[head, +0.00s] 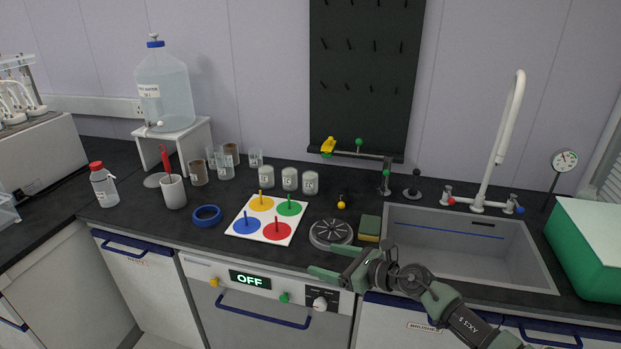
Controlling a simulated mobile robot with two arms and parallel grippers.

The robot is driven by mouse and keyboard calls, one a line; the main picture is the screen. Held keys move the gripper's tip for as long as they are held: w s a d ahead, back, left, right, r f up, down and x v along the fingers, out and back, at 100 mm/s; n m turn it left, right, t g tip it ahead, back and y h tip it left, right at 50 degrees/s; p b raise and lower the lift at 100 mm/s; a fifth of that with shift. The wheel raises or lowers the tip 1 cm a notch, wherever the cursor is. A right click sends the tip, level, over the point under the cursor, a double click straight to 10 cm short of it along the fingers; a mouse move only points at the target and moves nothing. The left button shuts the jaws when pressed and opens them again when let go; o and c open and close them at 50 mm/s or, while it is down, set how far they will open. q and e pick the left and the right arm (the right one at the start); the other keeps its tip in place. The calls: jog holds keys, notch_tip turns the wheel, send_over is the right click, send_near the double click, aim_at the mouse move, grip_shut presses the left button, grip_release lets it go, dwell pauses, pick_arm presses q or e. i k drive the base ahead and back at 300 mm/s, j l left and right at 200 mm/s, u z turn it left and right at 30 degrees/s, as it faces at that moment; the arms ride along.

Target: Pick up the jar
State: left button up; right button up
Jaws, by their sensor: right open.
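Three small clear jars with white labels stand in a row on the dark counter: a left jar (266,177), a middle jar (290,179) and a right jar (311,183). They are behind the white board with coloured discs. Which one the task means cannot be told. My right gripper (325,260) is open and empty, over the counter's front edge, in front of and to the right of the jars and well apart from them. My left gripper is out of view.
The white board (238,232) with four pegs lies in front of the jars. A round grey device (331,233), a sponge (370,225) and the sink (470,245) are to its right. Beakers (224,168), a white cup (174,192) and a blue ring (207,215) are to the left.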

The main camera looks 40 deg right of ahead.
aim_at(309, 179)
jog(key=i+l, duration=1.1)
jog(key=l, duration=0.1)
